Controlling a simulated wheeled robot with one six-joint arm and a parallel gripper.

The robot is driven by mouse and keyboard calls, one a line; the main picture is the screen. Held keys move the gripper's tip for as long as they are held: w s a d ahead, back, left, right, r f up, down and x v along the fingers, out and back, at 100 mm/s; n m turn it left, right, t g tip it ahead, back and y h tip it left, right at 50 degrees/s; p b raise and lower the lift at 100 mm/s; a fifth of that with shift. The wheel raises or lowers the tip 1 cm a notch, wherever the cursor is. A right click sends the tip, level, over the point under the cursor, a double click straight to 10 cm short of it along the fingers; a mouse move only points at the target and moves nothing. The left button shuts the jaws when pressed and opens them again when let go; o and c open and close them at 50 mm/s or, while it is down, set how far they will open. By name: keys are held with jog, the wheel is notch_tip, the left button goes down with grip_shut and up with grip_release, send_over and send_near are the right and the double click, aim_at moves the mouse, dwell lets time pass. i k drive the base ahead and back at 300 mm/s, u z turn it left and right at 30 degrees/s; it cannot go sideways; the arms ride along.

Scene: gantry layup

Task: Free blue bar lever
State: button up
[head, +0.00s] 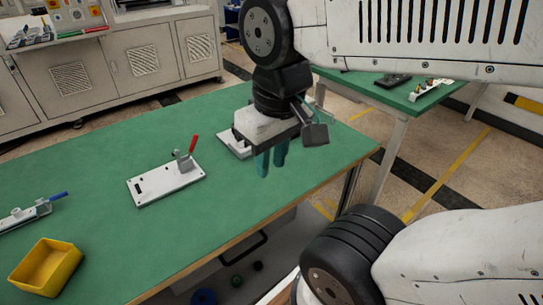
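A blue lever (57,196) sticks out to the right from a pale metal bar fixture (25,214) at the left edge of the green table. The fixture is cut off by the picture edge, and how its clamp sits is too small to tell. My gripper (271,161) hangs over the table's right part, far to the right of the blue lever. Its two teal fingers point down, with a narrow gap between them and nothing seen held.
A white plate (150,190) with a red-handled clamp (193,145) lies mid-table. Another white plate (233,143) is partly hidden behind my gripper. A yellow bin (46,268) stands at the front left.

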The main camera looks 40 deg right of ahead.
aim_at(66, 193)
jog(key=k, duration=1.35)
jog(key=u, duration=0.3)
jog(key=i, duration=0.25)
jog(key=u, duration=0.75)
jog(key=i, duration=1.35)
jog(key=z, duration=0.7)
jog(key=i, duration=0.4)
jog(key=z, duration=0.5)
